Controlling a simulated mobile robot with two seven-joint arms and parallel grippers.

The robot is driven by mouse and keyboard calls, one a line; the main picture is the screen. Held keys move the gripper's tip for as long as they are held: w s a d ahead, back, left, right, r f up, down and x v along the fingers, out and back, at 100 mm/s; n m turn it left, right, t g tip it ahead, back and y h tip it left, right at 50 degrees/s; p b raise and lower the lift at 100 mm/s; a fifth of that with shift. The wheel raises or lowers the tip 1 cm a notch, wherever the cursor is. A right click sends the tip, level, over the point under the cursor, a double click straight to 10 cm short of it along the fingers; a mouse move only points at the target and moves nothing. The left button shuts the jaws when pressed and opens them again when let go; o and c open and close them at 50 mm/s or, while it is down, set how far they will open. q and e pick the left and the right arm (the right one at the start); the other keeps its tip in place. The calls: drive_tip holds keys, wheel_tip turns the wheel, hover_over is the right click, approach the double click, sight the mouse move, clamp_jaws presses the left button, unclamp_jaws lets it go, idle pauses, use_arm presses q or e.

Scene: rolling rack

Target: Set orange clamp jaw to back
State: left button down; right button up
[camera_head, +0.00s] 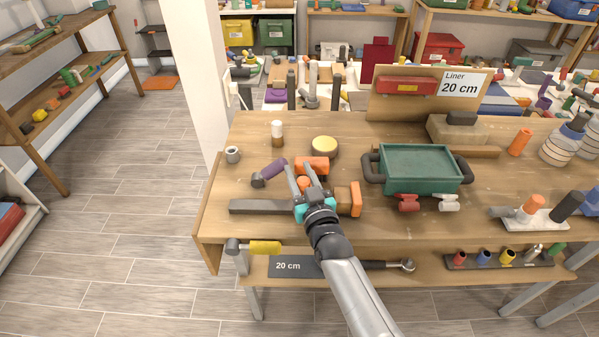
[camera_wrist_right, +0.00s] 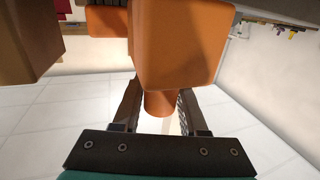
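The orange clamp jaw (camera_head: 313,164) is a rounded orange block on the workbench, left of centre. In the right wrist view, its block (camera_wrist_right: 180,45) fills the top, with a short orange cylinder (camera_wrist_right: 158,103) below it. My right gripper (camera_head: 300,181) is open at the jaw, and in the wrist view its fingers (camera_wrist_right: 158,108) stand either side of the cylinder, apparently with small gaps. A dark grey bar (camera_head: 262,207) lies to the left. A brown block (camera_head: 342,199) with an orange end piece (camera_head: 356,199) sits to the right. My gripper hides part of the assembly. My left gripper is not in view.
A purple-handled tool (camera_head: 270,171) lies close left of the gripper. A yellow-topped round container (camera_head: 325,146) is behind it, and a green tray (camera_head: 420,168) stands right.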

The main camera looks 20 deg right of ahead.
clamp_jaws()
idle(1.0)
